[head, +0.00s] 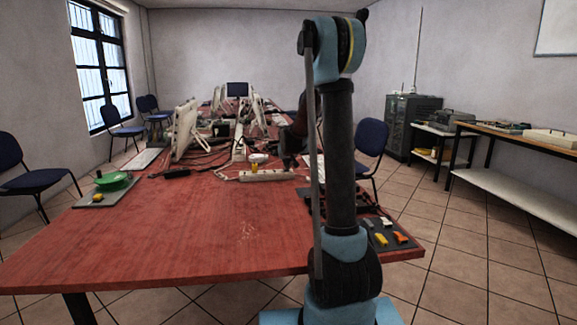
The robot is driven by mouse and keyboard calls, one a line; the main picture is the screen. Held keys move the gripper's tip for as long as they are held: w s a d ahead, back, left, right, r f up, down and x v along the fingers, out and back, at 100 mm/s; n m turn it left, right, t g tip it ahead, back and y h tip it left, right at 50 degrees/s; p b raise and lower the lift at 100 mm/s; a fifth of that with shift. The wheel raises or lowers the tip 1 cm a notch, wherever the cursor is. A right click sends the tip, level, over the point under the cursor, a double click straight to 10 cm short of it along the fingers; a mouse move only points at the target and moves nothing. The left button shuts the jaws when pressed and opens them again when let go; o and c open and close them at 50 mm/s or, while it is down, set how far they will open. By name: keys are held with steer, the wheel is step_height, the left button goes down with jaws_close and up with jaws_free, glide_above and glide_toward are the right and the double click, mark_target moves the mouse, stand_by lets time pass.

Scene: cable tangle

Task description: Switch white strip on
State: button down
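A white power strip (266,176) lies across the red table (170,235), near its middle. A white plug-like piece (258,158) with something yellow below it is at the strip's back edge. The strip's switch is too small to make out. My gripper (289,162) is dark and points down at the right end of the strip, just above or behind it. I cannot tell whether it touches the strip. Its fingers are too small and dark to show whether they are open or shut. My upright arm link hides part of the table to the right.
Dark cables (205,160) tangle behind and left of the strip, near a tilted white monitor (184,130). A green reel (112,181) sits on a grey board at left. A dark tray (385,234) with coloured pieces is at the right edge. The table's front is clear.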

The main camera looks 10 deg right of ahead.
steer(key=shift+a+f, duration=0.1)
steer(key=shift+a, duration=0.7)
steer(key=shift+r, duration=0.5)
steer(key=r, duration=0.2)
steer(key=shift+a+r, duration=0.2)
steer(key=shift+r, duration=0.15)
steer(key=v, duration=1)
steer(key=shift+a, duration=0.3)
steer(key=shift+d+r+h, duration=0.35)
steer(key=shift+d+h, duration=0.05)
steer(key=shift+d, duration=0.3)
steer(key=shift+w+f, duration=0.1)
steer(key=shift+w, duration=0.05)
